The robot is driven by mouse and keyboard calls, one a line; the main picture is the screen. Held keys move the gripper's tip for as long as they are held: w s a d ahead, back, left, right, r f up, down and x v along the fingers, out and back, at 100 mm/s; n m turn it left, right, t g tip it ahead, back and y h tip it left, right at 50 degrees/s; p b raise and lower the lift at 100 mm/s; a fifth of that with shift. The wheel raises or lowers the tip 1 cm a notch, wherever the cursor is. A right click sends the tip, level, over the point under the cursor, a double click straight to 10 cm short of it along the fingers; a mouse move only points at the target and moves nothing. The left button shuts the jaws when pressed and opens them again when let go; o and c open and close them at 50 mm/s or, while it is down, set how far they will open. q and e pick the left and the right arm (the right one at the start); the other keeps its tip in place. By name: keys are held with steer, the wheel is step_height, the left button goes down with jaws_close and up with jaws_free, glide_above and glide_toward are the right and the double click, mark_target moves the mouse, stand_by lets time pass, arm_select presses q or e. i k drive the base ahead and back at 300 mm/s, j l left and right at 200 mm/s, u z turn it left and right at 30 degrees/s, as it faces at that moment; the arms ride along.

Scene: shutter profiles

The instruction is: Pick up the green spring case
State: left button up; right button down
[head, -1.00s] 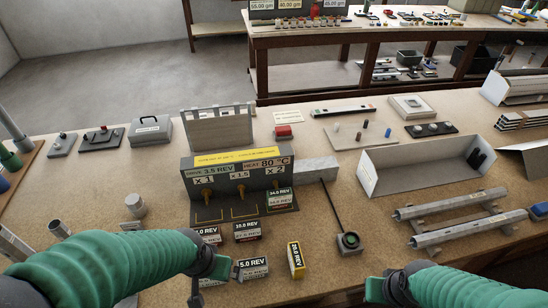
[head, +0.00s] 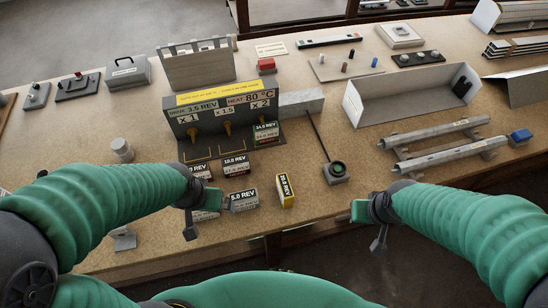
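The green spring case (head: 265,133), with a green-edged label reading about 24.0 REV, stands upright at the right end of the grey winding block (head: 225,112), below its x2 sign. My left gripper (head: 203,208) is in front of the block, lower left of the green case. Its fingers look spread and nothing shows between them; it partly covers the labelled cases there. My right gripper (head: 368,224) hangs at the table's front edge, right of and nearer than the green case, with its fingers apart and empty.
Metal rails (head: 445,145) and an open tray (head: 365,110) are at right.

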mark_target(268, 132)
steer(key=l, duration=0.35)
steer(key=k+l, duration=0.1)
steer(key=l, duration=0.2)
steer(key=i+l, duration=0.45)
steer(key=i+l+u, duration=0.1)
steer(key=i+l, duration=0.3)
steer(key=l, duration=0.25)
